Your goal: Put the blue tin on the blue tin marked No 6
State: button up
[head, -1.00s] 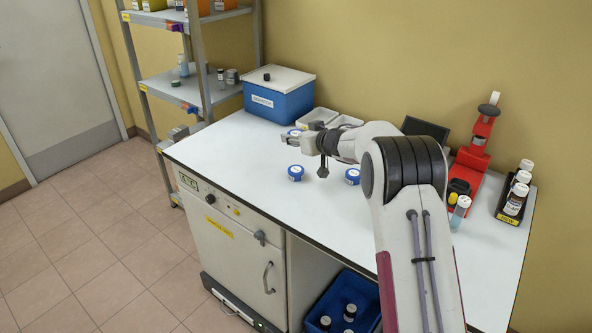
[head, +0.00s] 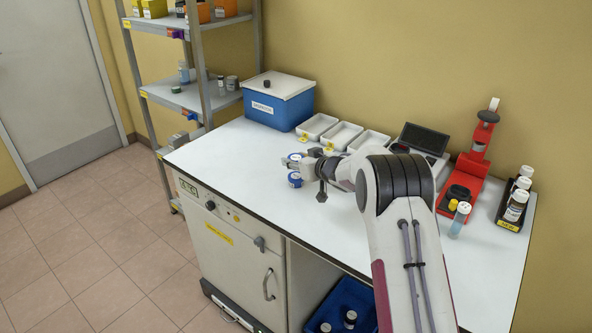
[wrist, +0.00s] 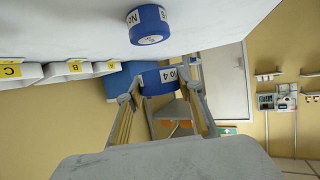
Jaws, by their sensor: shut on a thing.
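My gripper (head: 304,163) is shut on a blue tin (wrist: 162,82) with a white label that reads No 4 in the wrist view. The fingers clasp this tin from both sides, and it shows partly beyond the gripper in the head view (head: 293,158). A second blue tin (head: 295,179) with a white-topped lid stands on the white bench in front of the gripper. It also shows in the wrist view (wrist: 149,26), apart from the held tin; its label shows "No", but the number is not readable. The bench looks upside down in the wrist view.
White trays (head: 318,127) stand in a row behind the gripper; the wrist view shows B and C tags. A blue lidded box (head: 279,104) is at the back left. A red stand (head: 478,150) and a bottle rack (head: 507,212) are right. The bench's front left is clear.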

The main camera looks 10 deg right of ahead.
aim_at(296, 176)
dwell(0.3)
jog(key=shift+f, duration=1.85)
jog(key=shift+f, duration=0.15)
jog(key=o, duration=1.1)
jog(key=shift+r, duration=0.2)
jog(key=shift+s+d+r, duration=0.25)
jog(key=shift+s, duration=0.3)
jog(key=shift+v, duration=5.35)
jog(key=shift+f, duration=0.1)
